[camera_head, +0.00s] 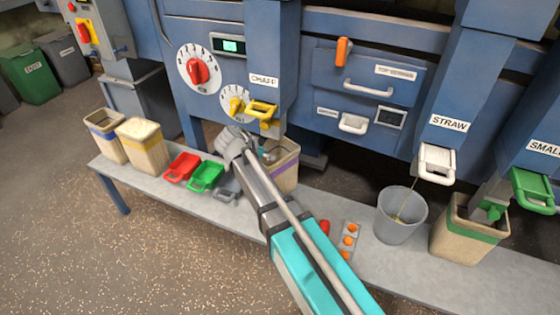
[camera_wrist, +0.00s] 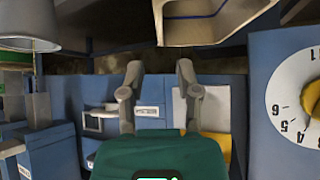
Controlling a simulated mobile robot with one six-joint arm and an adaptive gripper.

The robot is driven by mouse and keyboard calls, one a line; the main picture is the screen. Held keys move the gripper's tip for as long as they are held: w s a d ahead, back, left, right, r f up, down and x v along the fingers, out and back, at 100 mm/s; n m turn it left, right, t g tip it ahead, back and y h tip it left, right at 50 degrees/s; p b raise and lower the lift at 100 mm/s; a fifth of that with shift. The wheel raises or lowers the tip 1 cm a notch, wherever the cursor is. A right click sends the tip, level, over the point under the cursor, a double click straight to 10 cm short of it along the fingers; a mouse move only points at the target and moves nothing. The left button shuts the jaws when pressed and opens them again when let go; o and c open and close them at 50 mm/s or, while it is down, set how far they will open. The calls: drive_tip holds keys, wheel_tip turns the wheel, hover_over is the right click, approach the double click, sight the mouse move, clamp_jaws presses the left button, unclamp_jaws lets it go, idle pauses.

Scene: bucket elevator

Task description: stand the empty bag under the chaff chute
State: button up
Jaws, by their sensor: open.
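A tan bag with a purple band (camera_head: 284,178) stands on the bench below the chaff chute (camera_head: 262,110), which has a yellow handle. Its open mouth shows at the top of the wrist view (camera_wrist: 205,33), and the part of the inside in view looks empty. My gripper (camera_wrist: 160,68) is open, with nothing between its fingers. Its fingertips point toward the bag's rim and look apart from it. In the head view my wrist hides part of the gripper and of the bag's left side.
Two tan bags, one blue-banded (camera_head: 105,137) and one yellow-banded (camera_head: 145,150), stand at the bench's left end. Red (camera_head: 182,167) and green (camera_head: 206,176) scoops lie nearby. A grey bucket (camera_head: 400,215) stands under the straw chute (camera_head: 436,160), beside a green-banded bag (camera_head: 465,235).

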drive_tip(key=shift+d, duration=0.1)
drive_tip(key=s+d+f+n+g+y, duration=0.2)
drive_tip(key=s+d, duration=0.6)
drive_tip(key=d, duration=0.5)
drive_tip(key=s+d+f+n+g+y, duration=0.3)
drive_tip(key=s+d+n, duration=0.3)
drive_tip(key=s+d, duration=0.3)
drive_tip(key=d+g+y, duration=0.1)
drive_tip(key=d, duration=0.3)
drive_tip(key=shift+s+d+f+g, duration=0.2)
drive_tip(key=shift+s+d+g, duration=0.1)
drive_tip(key=shift+d+g, duration=0.1)
